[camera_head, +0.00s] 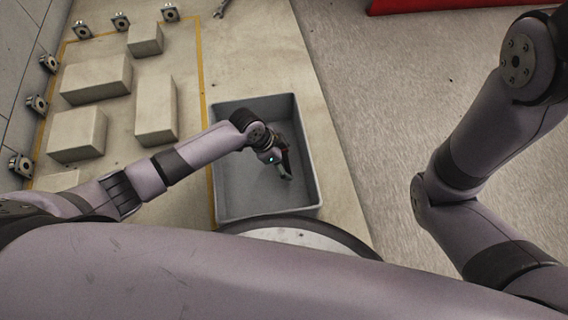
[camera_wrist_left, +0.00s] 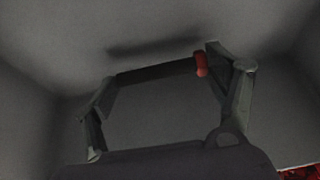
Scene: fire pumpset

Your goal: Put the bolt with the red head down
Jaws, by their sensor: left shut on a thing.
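The bolt with the red head (camera_wrist_left: 202,64) shows in the left wrist view, its dark shank (camera_wrist_left: 155,73) running across between the two fingertips. My left gripper (camera_wrist_left: 160,72) is shut on it, gripping it from end to end, with the red head at the right finger. In the head view my left gripper (camera_head: 284,172) is inside the grey tray (camera_head: 222,195). A dark shadow beyond the bolt suggests it is held a little above the tray floor. The bolt is too small to make out clearly in the head view. My right gripper is out of view.
Several pale blocks (camera_head: 156,108) stand left of the tray inside a yellow line. Several small metal flanged parts (camera_head: 37,104) line the left and back edges. A wrench (camera_head: 221,8) lies at the back. The tray floor around my gripper looks clear.

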